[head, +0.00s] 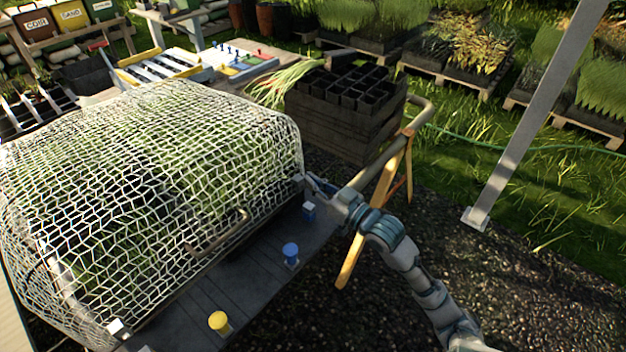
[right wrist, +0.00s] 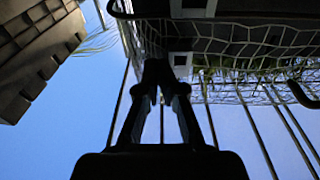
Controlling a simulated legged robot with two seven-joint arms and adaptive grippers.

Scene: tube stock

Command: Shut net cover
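The net cover (head: 160,170) is a dome of white mesh on a frame, over green plants at the left of the head view. Its front rim runs along a grey plank ledge (head: 235,285), and a curved handle (head: 218,235) sits on that side. A pale tab (head: 118,328) marks its near corner. My right gripper (head: 312,184) is at the cover's far right corner. In the right wrist view my right gripper's fingertips (right wrist: 158,68) are together, beside a white tab (right wrist: 181,60) and the mesh (right wrist: 240,45). Nothing clearly shows between them. My left gripper is not in view.
A yellow knob (head: 220,322), a blue knob (head: 291,252) and a smaller blue-and-white one (head: 309,210) stand on the ledge. A wooden handrail (head: 378,185) is close to my right arm. Gravel lies at right.

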